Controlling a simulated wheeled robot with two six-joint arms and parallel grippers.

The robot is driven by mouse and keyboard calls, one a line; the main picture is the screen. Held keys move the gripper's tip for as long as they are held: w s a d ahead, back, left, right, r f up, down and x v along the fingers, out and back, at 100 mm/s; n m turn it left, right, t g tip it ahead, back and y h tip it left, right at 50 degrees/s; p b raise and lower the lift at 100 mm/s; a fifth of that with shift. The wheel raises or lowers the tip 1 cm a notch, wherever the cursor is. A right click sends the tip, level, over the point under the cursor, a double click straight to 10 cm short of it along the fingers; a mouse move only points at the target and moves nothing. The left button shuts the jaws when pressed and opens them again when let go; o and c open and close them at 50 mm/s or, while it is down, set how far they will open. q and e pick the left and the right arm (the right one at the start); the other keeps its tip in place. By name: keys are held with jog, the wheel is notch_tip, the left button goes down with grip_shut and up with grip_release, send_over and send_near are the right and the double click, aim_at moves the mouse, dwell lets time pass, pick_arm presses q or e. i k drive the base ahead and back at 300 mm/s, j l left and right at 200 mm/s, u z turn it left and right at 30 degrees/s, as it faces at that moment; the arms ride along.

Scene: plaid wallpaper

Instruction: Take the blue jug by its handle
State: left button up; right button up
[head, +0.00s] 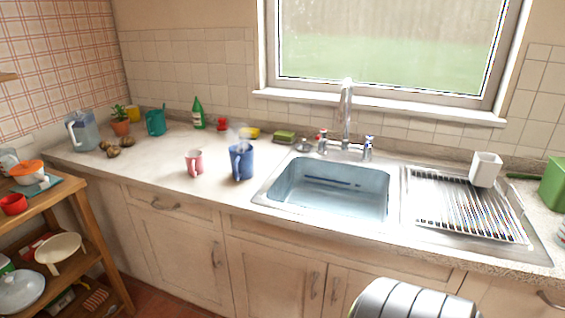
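A blue jug (242,163) stands upright on the worktop, just left of the sink. Its handle is on the side facing me, toward the lower left of its body. A pale grey-blue pitcher (86,132) with a white handle stands farther off at the left end of the worktop. Neither of my grippers is in the head view, so their state and any contact are hidden.
A pink mug (194,163) stands close left of the blue jug. The sink (330,186) is to its right, with a drying rack (465,205) beyond. A green bottle (198,115) and a teal mug (155,123) stand behind. The worktop front is clear.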

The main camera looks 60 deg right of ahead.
aim_at(242, 165)
jog(key=z, duration=1.5)
jog(key=i+l, duration=0.1)
jog(key=l, duration=0.35)
jog(key=l+u, duration=0.8)
jog(key=l, duration=0.2)
